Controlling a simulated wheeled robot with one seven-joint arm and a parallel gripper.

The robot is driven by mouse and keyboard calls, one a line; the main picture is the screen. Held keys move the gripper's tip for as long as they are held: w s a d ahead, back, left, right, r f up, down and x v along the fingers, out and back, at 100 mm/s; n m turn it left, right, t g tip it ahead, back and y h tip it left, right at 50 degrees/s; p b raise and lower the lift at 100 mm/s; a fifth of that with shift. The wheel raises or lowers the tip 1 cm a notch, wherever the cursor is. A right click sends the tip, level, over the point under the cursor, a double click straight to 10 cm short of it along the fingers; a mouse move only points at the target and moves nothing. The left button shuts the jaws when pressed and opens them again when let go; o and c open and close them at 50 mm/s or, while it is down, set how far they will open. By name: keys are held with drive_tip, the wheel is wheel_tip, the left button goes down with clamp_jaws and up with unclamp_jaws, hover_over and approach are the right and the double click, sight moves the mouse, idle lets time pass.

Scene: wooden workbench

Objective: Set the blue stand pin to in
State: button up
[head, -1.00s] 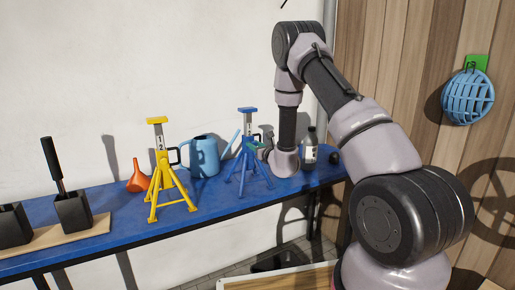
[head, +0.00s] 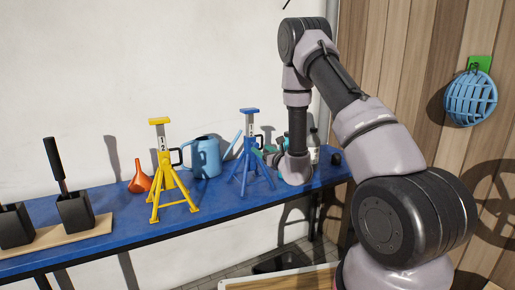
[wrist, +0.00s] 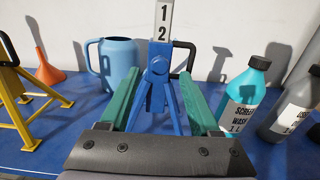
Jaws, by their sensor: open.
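The blue stand (head: 248,163) stands upright on the blue bench, right of the watering can. In the wrist view the blue stand (wrist: 158,72) is straight ahead; its pale post (wrist: 163,20) shows the numbers 1 and 2. A black looped handle (wrist: 186,50) sticks out on its right side, probably the pin's. How deep the pin sits cannot be told. My gripper (wrist: 160,82) is open, with its green fingers apart and pointing at the stand's lower body, holding nothing. In the head view my gripper is just right of the stand, partly hidden by my wrist.
A yellow stand (head: 164,180), an orange funnel (head: 139,178) and a blue watering can (head: 206,158) stand to the left. In the wrist view a teal screen wash bottle (wrist: 242,98) and a grey bottle (wrist: 292,108) stand close on the right.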

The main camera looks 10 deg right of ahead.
drive_tip(key=v, duration=0.5)
drive_tip(key=shift+s, duration=0.15)
